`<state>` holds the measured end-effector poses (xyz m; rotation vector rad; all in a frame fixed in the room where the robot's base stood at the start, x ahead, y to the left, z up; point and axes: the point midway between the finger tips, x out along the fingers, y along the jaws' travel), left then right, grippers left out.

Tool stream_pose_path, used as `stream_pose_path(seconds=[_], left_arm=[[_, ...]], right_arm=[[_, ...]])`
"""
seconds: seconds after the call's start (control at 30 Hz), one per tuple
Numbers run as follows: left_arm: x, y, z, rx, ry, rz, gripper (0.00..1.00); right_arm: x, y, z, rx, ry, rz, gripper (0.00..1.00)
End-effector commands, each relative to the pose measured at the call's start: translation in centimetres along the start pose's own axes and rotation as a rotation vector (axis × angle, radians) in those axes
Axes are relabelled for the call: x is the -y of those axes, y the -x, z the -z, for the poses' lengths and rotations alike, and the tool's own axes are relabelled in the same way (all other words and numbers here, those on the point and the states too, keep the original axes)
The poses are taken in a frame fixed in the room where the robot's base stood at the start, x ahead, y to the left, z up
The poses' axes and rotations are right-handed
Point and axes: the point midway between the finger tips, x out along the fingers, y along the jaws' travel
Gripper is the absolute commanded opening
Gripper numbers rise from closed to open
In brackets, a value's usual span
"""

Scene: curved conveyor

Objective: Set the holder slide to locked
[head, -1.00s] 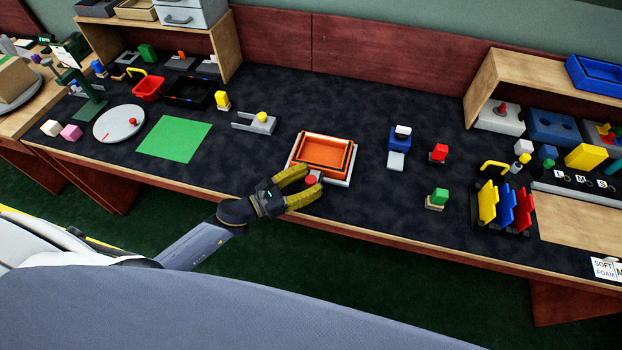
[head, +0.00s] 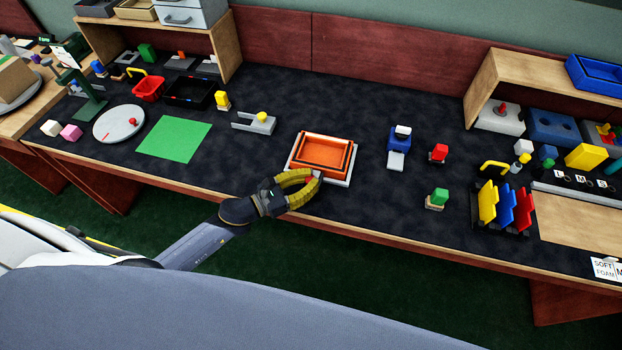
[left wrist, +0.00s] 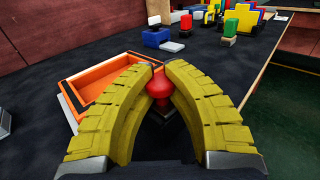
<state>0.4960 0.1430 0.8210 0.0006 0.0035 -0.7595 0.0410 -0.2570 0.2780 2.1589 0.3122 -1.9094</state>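The holder is an orange tray (head: 325,153) on a light grey base (head: 341,182) near the table's front edge. It shows at the left in the left wrist view (left wrist: 97,84). A red knob (left wrist: 159,86) stands at the tray's near corner; the fingers hide it in the head view. My left gripper (head: 317,177) has curved yellow fingers, with one on each side of the knob in the left wrist view (left wrist: 161,68). The fingers look closed against the knob. Whether the slide is locked cannot be told. My right gripper is not in view.
A grey fixture with a yellow knob (head: 262,118) lies behind and left of the tray. A blue fixture (head: 399,140) and a green block (head: 439,195) are to the right. The dark mat (head: 360,105) behind the tray is clear.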

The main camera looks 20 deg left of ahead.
Motion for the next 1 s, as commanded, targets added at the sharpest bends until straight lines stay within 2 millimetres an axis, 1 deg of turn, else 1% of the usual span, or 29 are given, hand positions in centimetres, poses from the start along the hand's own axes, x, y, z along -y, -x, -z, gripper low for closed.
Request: stream_pose_path(seconds=[0.37,0.67,0.93,0.97,1.0], left_arm=[[-0.2,-0.2,-0.4,0.008,-0.002,0.001,0.0],[-2.5,-2.5,-0.6,0.011,-0.003,0.0,0.0],[-2.7,-2.6,-0.7,0.012,-0.004,-0.002,0.0],[-2.7,-2.6,-0.7,0.012,-0.005,-0.002,0.11],[-2.7,-2.6,-0.8,0.012,-0.005,-0.002,0.16]], right_arm=[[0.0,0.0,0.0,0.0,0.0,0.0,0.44],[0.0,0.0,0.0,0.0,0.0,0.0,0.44],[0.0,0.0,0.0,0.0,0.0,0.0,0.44],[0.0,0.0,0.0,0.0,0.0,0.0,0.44],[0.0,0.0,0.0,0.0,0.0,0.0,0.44]])
